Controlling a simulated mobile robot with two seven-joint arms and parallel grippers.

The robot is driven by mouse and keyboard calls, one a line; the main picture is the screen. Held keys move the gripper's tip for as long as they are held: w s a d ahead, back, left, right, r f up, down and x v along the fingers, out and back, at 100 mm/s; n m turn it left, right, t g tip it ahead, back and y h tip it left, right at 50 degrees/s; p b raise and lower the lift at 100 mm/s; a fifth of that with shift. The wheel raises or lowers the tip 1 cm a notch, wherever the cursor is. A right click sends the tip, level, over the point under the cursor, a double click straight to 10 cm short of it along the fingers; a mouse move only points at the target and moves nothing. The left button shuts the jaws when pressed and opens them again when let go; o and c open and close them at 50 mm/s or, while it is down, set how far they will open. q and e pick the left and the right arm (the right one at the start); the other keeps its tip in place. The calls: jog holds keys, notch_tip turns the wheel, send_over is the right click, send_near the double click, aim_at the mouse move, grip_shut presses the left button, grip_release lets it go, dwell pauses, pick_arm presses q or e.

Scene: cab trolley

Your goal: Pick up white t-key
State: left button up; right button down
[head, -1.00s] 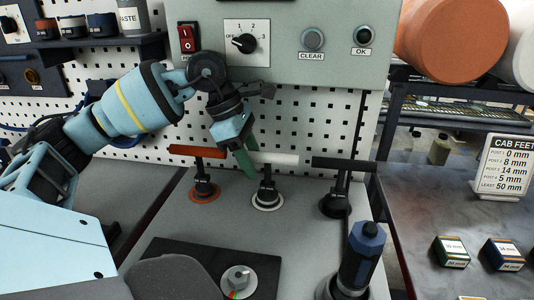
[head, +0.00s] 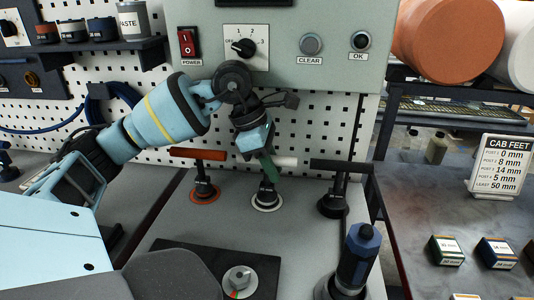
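The white t-key (head: 286,161) stands upright in a white-ringed socket on the grey bench, between an orange t-key (head: 198,154) and a black t-key (head: 341,167). My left gripper (head: 269,172) points down at the white t-key, its green fingers in front of the crossbar's middle and the top of the stem. The fingers hide part of the crossbar. They overlap in this view, so I cannot tell whether they are open, shut or touching the key. My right gripper is not in view.
A control panel (head: 280,75) with a red power switch and a dial is above and behind the keys. A dark blue tool (head: 358,256) stands at the front right. A black plate with a silver knob (head: 239,281) lies in front. A side table with small boxes is at right.

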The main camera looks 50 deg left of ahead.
pick_arm(q)
jog(key=shift+c, duration=1.2)
grip_shut()
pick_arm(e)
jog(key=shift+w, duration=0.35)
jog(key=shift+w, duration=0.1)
pick_arm(q)
jog(key=shift+r, duration=0.15)
